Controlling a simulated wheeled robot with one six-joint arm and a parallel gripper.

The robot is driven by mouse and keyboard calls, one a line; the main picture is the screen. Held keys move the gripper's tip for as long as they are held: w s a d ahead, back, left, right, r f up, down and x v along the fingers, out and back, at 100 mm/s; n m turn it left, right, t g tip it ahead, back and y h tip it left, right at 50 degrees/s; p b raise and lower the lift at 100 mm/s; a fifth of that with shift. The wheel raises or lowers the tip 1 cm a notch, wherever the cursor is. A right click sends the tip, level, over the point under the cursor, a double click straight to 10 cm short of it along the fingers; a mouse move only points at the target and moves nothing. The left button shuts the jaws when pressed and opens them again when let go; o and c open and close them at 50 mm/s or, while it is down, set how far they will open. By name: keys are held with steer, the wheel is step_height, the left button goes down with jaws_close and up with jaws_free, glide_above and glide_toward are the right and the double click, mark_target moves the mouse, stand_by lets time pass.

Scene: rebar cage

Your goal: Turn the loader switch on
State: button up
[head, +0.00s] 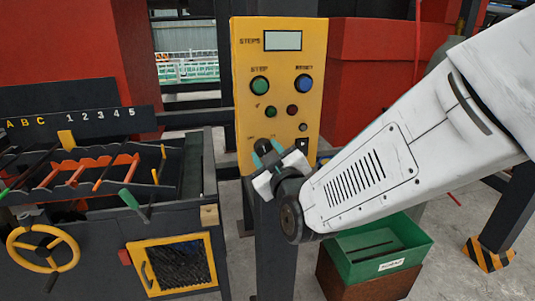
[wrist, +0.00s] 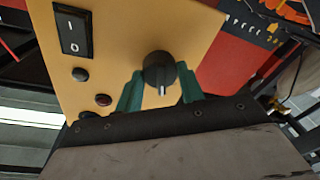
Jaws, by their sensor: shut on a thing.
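The yellow control panel (head: 283,60) stands upright in the middle of the head view. A black rotary knob (wrist: 159,68) sits on its face in the wrist view, with a white mark toward the bottom of that picture. My gripper (wrist: 161,88) has its green fingers on either side of the knob and is shut on it. In the head view my gripper (head: 266,156) is at the panel's lower left and hides most of the knob. A black rocker switch (wrist: 72,30) marked with I and O is at the upper left in the wrist view.
The panel also carries a green button (head: 260,85), a blue button (head: 303,84), small lamps and a display (head: 283,40). A dark machine with a yellow handwheel (head: 38,249) stands at left. A green bin (head: 380,250) sits below my arm.

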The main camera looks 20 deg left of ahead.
steer(key=m, duration=0.7)
steer(key=m+t+h, duration=0.1)
steer(key=m, duration=0.6)
steer(key=shift+f, duration=0.1)
steer(key=shift+t, duration=0.3)
steer(key=o, duration=1)
steer(key=r+v, duration=0.1)
steer(key=v, duration=0.6)
steer(key=shift+s+d+f, duration=0.15)
steer(key=shift+s+f, duration=0.25)
steer(key=shift+f, duration=0.15)
